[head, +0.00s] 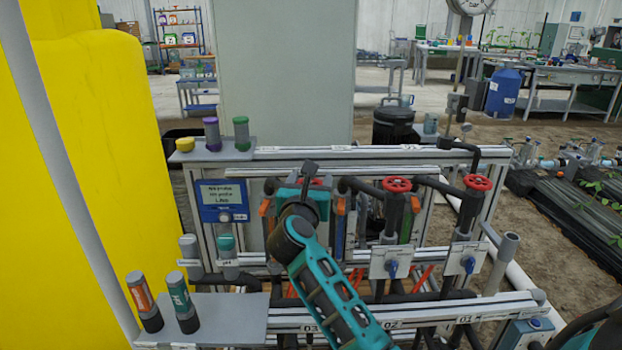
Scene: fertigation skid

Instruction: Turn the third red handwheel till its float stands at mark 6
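Two red handwheels show clearly, one in the middle (397,184) and one at the right (478,182), each on top of a dark upright valve. Small red parts of another handwheel (316,182) show at the left, mostly hidden by my gripper. The rail below carries the labels 03, 02 and 01 from left to right, with 03 nearest this left wheel. My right gripper (308,188), on the teal arm rising from the bottom, is at this wheel. Its fingers are not clear, so I cannot tell whether it grips the wheel. I cannot make out the float or its marks. My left gripper is not in view.
Blue knobs (392,269) sit on white plates below the wheels. A blue display box (223,201) is at the left of the skid. Capped cylinders (181,301) stand on the front left shelf. A large yellow tank (100,150) fills the left side.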

